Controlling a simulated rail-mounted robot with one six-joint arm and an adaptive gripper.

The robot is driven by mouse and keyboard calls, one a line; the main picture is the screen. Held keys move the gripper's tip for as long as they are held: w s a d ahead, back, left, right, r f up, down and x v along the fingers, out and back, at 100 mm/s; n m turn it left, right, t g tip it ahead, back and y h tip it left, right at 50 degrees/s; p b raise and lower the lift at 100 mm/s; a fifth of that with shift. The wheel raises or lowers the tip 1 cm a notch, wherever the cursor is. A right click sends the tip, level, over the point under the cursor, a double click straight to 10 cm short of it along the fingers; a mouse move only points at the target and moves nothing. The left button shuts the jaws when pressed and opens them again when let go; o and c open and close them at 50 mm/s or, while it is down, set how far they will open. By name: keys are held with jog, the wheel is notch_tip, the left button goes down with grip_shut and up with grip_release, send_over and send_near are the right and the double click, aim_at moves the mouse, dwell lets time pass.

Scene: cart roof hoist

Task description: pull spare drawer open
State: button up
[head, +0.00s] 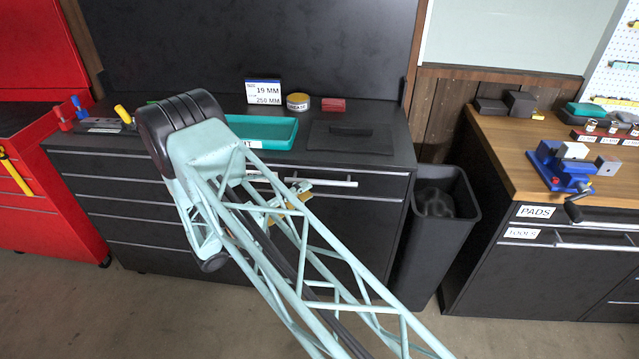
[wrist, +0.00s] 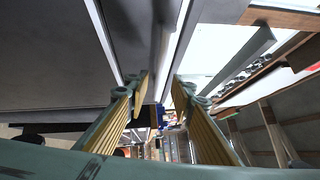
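The black drawer cabinet (head: 385,215) stands at the back middle in the head view. Its upper right drawer has a pale bar handle (head: 335,183) and looks shut. No label reading spare is legible; the arm hides part of the drawer fronts. My gripper (head: 297,194) is at the left part of this handle, partly hidden behind my arm's lattice. In the wrist view my gripper (wrist: 160,82) has its two ribbed yellowish fingers apart. A long silver bar, the handle (wrist: 172,50), runs between the fingertips. Contact with either finger cannot be made out.
On the cabinet top are a teal tray (head: 270,130), a sign (head: 263,92), a round tin (head: 298,101) and a red box (head: 333,104). A black bin (head: 432,240) stands right of the cabinet, then a wooden-topped bench (head: 530,140). The floor in front is clear.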

aim_at(320, 182)
jog(key=shift+b+x, duration=0.3)
jog(key=shift+x, duration=3.15)
jog(key=shift+c, duration=0.2)
grip_shut()
